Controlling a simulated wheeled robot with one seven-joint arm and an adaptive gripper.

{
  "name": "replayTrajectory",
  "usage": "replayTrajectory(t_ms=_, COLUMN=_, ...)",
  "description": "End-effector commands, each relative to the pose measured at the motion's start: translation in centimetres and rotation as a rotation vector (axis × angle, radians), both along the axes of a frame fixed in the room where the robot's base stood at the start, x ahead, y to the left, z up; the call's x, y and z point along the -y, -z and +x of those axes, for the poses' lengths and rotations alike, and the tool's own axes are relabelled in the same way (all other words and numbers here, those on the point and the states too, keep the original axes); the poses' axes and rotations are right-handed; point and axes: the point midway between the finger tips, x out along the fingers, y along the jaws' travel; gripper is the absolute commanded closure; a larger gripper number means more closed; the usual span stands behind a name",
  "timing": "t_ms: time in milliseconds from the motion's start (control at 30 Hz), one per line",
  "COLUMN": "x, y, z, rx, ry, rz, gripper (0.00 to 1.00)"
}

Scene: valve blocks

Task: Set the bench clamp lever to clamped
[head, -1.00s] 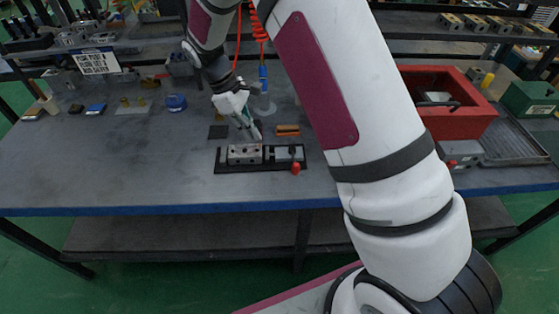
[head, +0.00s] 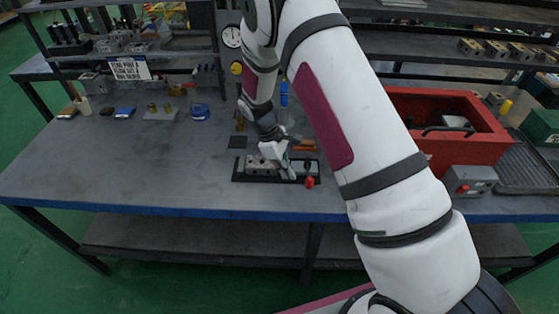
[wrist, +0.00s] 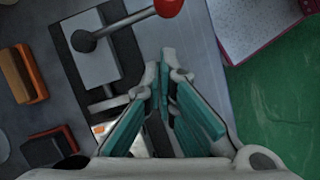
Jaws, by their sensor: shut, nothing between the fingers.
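The bench clamp's lever has a red ball knob (head: 310,182) at the fixture's front right; the knob also shows at the top of the wrist view (wrist: 168,6). In that view the grey lever rod (wrist: 126,25) runs from a dark round pivot (wrist: 83,41) across a pale plate to the knob. The metal valve block (head: 259,164) sits in the dark fixture, left of the lever. My gripper (head: 291,176) points down at the fixture, between block and knob. In the wrist view its teal-padded fingers (wrist: 160,68) are shut and empty, apart from the knob.
An orange-brown block (head: 304,145) and a dark square pad (head: 238,142) lie behind the fixture. A red bin (head: 455,150) and a grey box with a red button (head: 468,182) stand at right. The bench's left front is clear.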

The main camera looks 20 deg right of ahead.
Motion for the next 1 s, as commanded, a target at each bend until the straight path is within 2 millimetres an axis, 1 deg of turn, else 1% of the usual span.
replayTrajectory(t_ms=33, x=0.6, y=-0.3, z=-0.7, rx=0.000, ry=0.001, rz=0.000, gripper=1.00)
replayTrajectory(t_ms=233, x=1.7, y=-0.2, z=-1.4, rx=0.000, ry=0.001, rz=0.000, gripper=1.00)
replayTrajectory(t_ms=667, x=1.9, y=-0.1, z=-1.4, rx=0.001, ry=-0.002, rz=0.001, gripper=1.00)
replayTrajectory(t_ms=1000, x=2.2, y=-0.2, z=-1.8, rx=0.000, ry=-0.059, rz=0.000, gripper=1.00)
